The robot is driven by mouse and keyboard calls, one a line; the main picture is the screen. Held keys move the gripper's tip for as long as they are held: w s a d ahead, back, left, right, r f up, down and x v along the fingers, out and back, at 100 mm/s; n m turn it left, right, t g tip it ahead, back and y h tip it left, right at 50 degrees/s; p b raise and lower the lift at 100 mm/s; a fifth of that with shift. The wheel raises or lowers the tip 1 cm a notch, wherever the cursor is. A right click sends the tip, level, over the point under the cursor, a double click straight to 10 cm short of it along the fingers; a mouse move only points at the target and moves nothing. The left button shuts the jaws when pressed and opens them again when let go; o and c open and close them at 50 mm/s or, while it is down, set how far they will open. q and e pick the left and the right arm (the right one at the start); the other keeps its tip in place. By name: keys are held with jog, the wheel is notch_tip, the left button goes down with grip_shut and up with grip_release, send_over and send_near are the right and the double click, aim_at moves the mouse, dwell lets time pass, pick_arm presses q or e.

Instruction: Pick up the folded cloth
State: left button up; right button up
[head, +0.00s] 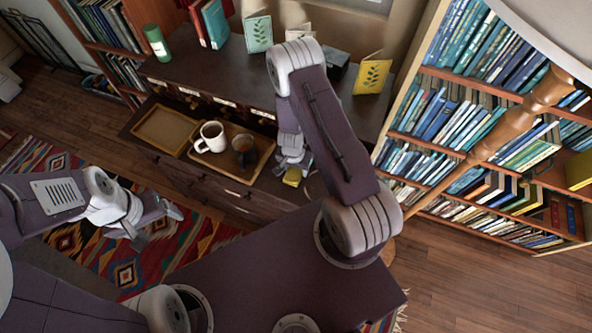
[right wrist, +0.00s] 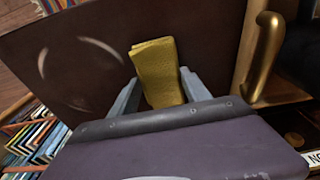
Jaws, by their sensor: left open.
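The folded cloth (right wrist: 156,72) is yellow and shows between the two fingers of my right gripper (right wrist: 160,78) in the right wrist view. The fingertips press in on its sides, and its far end sticks out past them. In the head view the cloth (head: 292,177) is a small yellow patch just below my right gripper (head: 291,160), at the right end of the low cabinet top. My arm hides part of that area. My left gripper (head: 155,222) is open and empty above the patterned rug, far from the cloth.
A wooden tray (head: 250,178) holds a white mug (head: 211,137) and a dark cup (head: 244,150), left of my right gripper. An empty tray (head: 163,130) lies further left. A bookcase (head: 405,135) stands at the right. A brass handle (right wrist: 264,55) is close to my right gripper.

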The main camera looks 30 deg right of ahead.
aim_at(299, 171)
jog(key=shift+c, duration=1.2)
jog(key=shift+w+r+p, duration=0.1)
jog(key=shift+r+p, duration=1)
jog(key=shift+r, duration=0.7)
jog(key=shift+d+r, duration=0.1)
jog(key=shift+r, duration=0.25)
jog(key=shift+s+d+b, duration=0.1)
jog(key=shift+s+b, duration=0.8)
jog(key=shift+b, duration=0.25)
jog(key=s+d+r+p, duration=0.1)
jog(key=s+r+p, duration=0.5)
jog(key=s+p, duration=0.2)
jog(key=shift+s+d+r, duration=0.3)
jog(key=shift+s+r, duration=0.05)
jog(key=shift+s, duration=0.6)
